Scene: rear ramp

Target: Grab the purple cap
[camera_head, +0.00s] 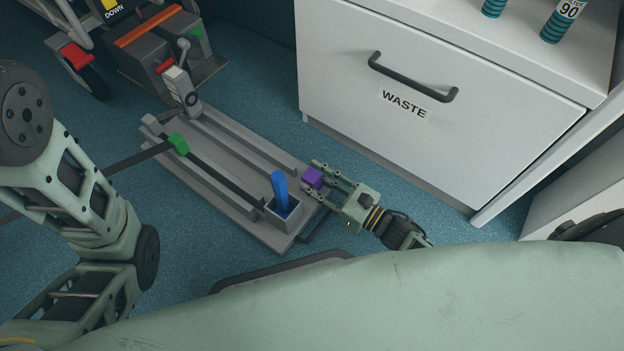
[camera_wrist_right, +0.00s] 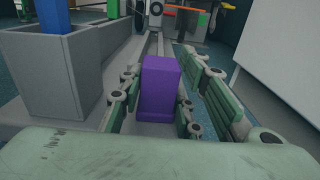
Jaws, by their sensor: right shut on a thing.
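The purple cap (camera_head: 312,177) is a small block near the front right end of the grey ramp base (camera_head: 245,211). My right gripper (camera_head: 319,179) is shut on it, with a finger on each side. In the right wrist view the purple cap (camera_wrist_right: 160,88) stands upright between the fingers of my right gripper (camera_wrist_right: 162,98). I cannot tell whether the cap still touches the base. My left arm (camera_head: 95,210) comes in from the left, but its gripper is not in view.
A grey box with a blue handle (camera_head: 280,190) stands just left of the cap. A green clip (camera_head: 178,144) sits on a dark strap. A white drawer marked WASTE (camera_head: 440,90) stands at the right. Blue floor (camera_head: 240,75) lies between base and drawer.

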